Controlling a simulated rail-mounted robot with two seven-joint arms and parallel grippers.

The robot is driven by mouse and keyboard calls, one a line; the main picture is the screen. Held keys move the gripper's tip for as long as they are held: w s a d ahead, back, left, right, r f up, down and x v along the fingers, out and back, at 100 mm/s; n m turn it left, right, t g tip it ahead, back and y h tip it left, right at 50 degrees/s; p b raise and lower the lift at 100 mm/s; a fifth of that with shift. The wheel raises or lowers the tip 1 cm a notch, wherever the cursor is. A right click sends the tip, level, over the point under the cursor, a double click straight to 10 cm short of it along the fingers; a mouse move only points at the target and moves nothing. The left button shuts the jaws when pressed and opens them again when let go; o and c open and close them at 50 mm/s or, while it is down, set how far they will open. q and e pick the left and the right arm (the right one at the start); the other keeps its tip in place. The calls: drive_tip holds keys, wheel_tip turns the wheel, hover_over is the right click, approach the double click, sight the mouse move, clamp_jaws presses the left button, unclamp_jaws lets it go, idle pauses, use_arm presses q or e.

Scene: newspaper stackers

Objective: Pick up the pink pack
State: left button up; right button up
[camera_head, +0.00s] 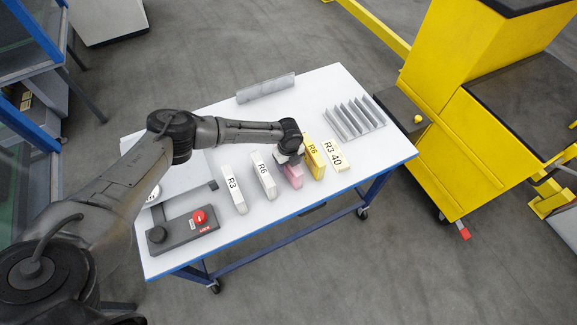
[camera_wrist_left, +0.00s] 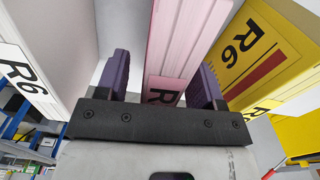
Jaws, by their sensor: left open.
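The pink pack (camera_head: 292,174) stands on the white table (camera_head: 300,92) in the middle of a row of packs. My left gripper (camera_head: 288,160) is over it from above and hides its upper part in the head view. In the left wrist view the pink pack (camera_wrist_left: 180,45) lies between the two purple fingers of the left gripper (camera_wrist_left: 160,85). The fingers are open. A gap shows at the left finger; the right finger is close to the pack, and I cannot tell whether it touches. My right gripper is not in view.
A yellow R6 pack (camera_head: 314,158) stands close on the right, with a R3 40 pack (camera_head: 335,156) beyond it. White packs R6 (camera_head: 263,175) and R3 (camera_head: 233,190) stand left. A grey slotted rack (camera_head: 354,118) and a red-button box (camera_head: 184,231) are on the table.

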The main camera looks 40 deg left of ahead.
use_arm(q)
drive_tip(key=shift+f, duration=0.15)
drive_tip(key=shift+c, duration=0.4)
clamp_jaws()
